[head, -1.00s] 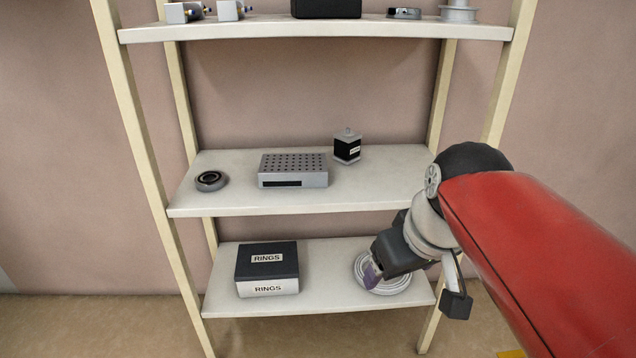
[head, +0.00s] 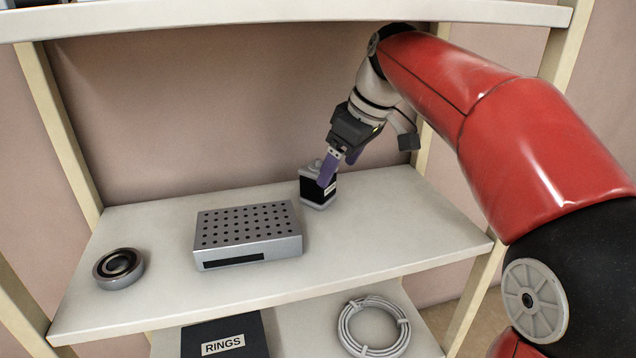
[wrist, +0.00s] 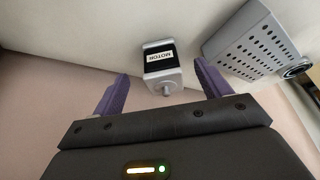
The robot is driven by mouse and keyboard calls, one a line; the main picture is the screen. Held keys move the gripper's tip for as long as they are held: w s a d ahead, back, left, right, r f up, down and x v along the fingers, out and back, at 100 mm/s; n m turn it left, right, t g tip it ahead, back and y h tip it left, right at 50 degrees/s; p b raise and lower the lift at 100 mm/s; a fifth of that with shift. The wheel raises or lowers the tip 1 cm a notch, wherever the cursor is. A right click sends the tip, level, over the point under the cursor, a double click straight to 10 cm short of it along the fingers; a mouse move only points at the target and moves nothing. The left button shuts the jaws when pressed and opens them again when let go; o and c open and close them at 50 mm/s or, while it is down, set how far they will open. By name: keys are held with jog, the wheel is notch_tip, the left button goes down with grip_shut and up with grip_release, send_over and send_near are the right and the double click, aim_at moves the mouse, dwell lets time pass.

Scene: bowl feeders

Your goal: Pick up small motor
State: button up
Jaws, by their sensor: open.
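The small motor (head: 313,192) is a black and grey block with a short shaft on top. It stands upright on the middle shelf, right of the grey perforated box. In the wrist view the motor (wrist: 161,66) shows its "MOTOR" label. My gripper (head: 338,172) is at the motor, partly covering it in the head view. In the wrist view my gripper (wrist: 160,82) is open, with one purple finger on each side of the motor. Gaps show between the motor and both fingers.
The grey perforated box (head: 248,232) stands left of the motor; it also shows close to the right finger in the wrist view (wrist: 245,45). A round bearing (head: 118,268) lies at the shelf's left. The upper shelf (head: 300,12) is above my arm. A cable coil (head: 374,326) and a "RINGS" box (head: 225,338) are below.

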aim_at(318, 175)
jog(key=shift+w+a, duration=0.65)
jog(key=shift+a, duration=0.3)
jog(key=x, duration=0.3)
jog(key=b+x, duration=0.1)
jog(key=x, duration=0.1)
jog(key=shift+w+a, duration=0.25)
jog(key=shift+a, duration=0.15)
jog(key=c, duration=1.6)
jog(key=shift+r, duration=0.1)
